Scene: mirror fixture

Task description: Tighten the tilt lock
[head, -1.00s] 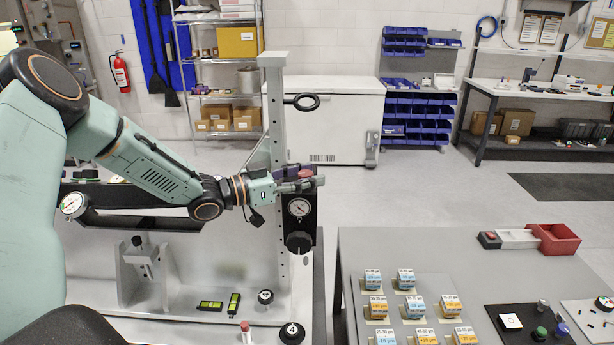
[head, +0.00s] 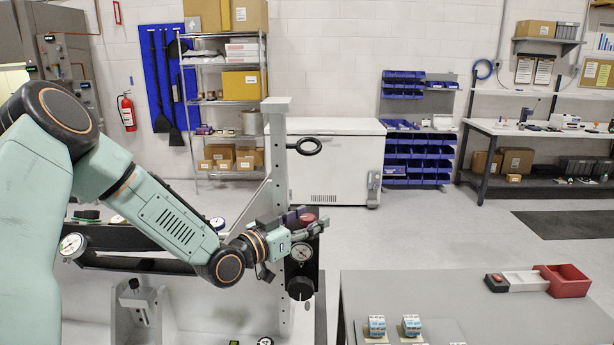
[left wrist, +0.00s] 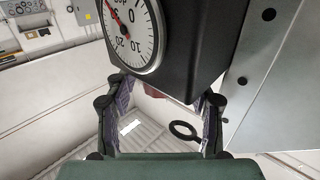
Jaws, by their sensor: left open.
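A black block with a white dial gauge (head: 301,252) is mounted on the upright grey post (head: 278,180). A red knob (head: 307,219) sits at the top of the block, and a black knob (head: 300,288) is below the gauge. Which one is the tilt lock is not marked. My left gripper (head: 312,225) is open, with its fingers beside the red knob; contact is unclear. In the left wrist view, the open fingers (left wrist: 166,95) reach toward the block's edge beneath the large dial (left wrist: 133,32). A little red shows between them, mostly hidden. My right gripper is not in view.
A black ring (head: 308,146) sticks out from the post above the gripper. The floor behind the post is open up to a white chest (head: 335,165).

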